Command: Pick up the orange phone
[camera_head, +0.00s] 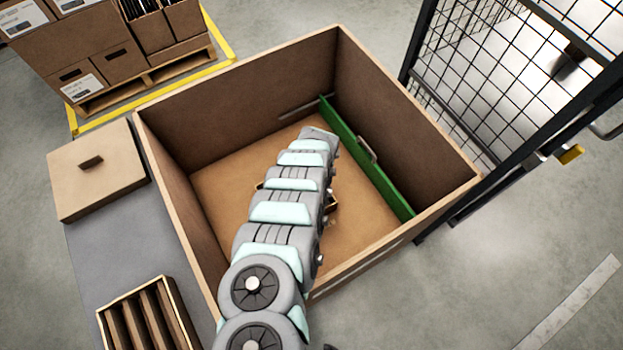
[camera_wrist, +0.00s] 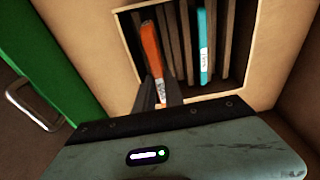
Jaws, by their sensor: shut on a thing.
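The orange phone (camera_wrist: 151,50) stands on edge in a slotted carton (camera_wrist: 245,80) in the wrist view, with a white label near its lower end. My gripper (camera_wrist: 160,92) is shut on the orange phone at its near end, with one dark finger on each side. A teal phone (camera_wrist: 203,45) stands in another slot to the right, apart from my fingers. In the head view my arm hides the gripper, the phones and most of the slotted carton.
A large open brown box (camera_head: 235,200) surrounds the work area. A green panel (camera_head: 365,155) with a handle stands along its right side; it also shows at left in the wrist view (camera_wrist: 40,70). Outside at left are a closed carton (camera_head: 95,170) and a slotted carton (camera_head: 150,315).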

